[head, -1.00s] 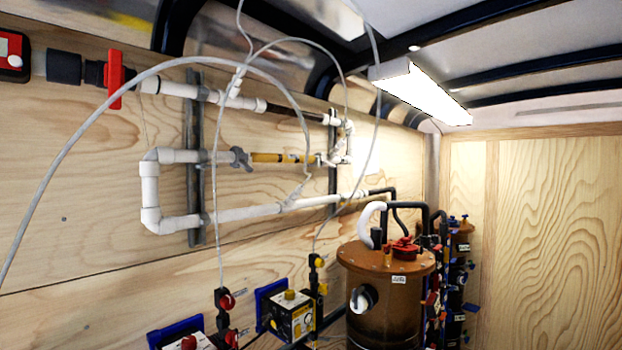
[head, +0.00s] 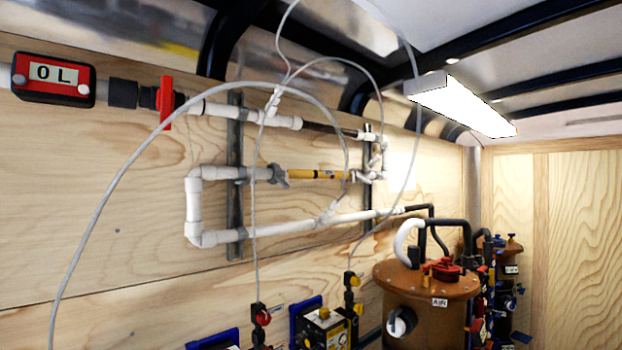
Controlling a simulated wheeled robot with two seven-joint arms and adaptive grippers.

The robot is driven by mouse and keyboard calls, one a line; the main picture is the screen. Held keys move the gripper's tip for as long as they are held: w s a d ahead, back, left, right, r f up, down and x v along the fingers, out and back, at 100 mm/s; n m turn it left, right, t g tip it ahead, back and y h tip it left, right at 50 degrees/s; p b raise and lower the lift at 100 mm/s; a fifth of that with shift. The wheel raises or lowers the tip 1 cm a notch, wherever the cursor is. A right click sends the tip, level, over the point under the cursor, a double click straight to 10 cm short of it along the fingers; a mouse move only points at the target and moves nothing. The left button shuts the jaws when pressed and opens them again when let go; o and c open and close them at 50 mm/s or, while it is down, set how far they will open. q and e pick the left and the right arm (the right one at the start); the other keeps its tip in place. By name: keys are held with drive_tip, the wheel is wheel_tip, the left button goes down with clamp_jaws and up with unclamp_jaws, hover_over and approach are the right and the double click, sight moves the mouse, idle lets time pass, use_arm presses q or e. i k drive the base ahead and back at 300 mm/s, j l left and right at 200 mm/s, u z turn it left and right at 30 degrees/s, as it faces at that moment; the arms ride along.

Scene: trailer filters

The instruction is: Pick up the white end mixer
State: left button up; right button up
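I cannot single out a white end mixer for certain. White pipework (head: 290,228) is mounted on the wooden wall in the head view, with a white elbow end (head: 194,210) at its left and a yellow section (head: 312,174) in its middle run. A white curved piece (head: 408,238) stands on top of the brown tank (head: 430,284). Neither of my grippers shows in the view.
A red meter reading "0 L" (head: 54,77) and a red valve handle (head: 166,102) are at upper left. Thin grey hoses (head: 112,190) hang across the pipework. Pumps (head: 325,328) stand along the bottom. A lit lamp (head: 462,106) hangs from the ceiling.

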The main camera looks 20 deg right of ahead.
sight(290, 174)
drive_tip(key=i+l+u, duration=0.15)
drive_tip(key=l, duration=1.75)
drive_tip(key=i+l+u, duration=0.15)
drive_tip(key=l, duration=1.75)
drive_tip(key=k, duration=0.05)
